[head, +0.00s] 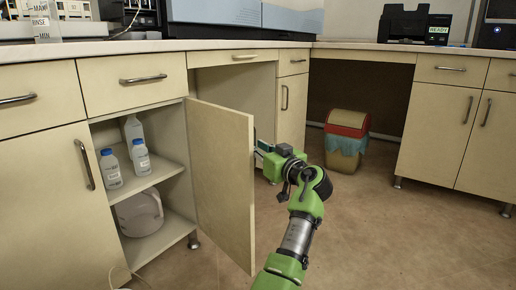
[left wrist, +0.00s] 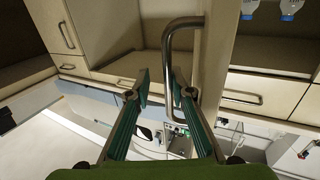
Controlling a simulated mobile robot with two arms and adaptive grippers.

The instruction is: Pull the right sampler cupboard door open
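The right sampler cupboard door (head: 222,180) is a cream panel standing well open, swung out from the cupboard with its free edge towards me. My left gripper (head: 262,151) is beside the outer face of the door, and its fingertips are partly hidden there in the head view. In the left wrist view the door (left wrist: 211,55) stands edge-on, with its metal bar handle (left wrist: 167,60) in front of the fingers. My left gripper (left wrist: 160,85) is open, its two fingers apart on either side of the bar; I cannot tell whether they touch it. My right gripper is not in view.
Inside the cupboard are white bottles (head: 110,168) with blue caps on the shelf (head: 150,178) and a pale jug (head: 140,213) below. A bin (head: 346,140) with a red and yellow lid stands under the far counter. The floor (head: 390,235) on the right is clear.

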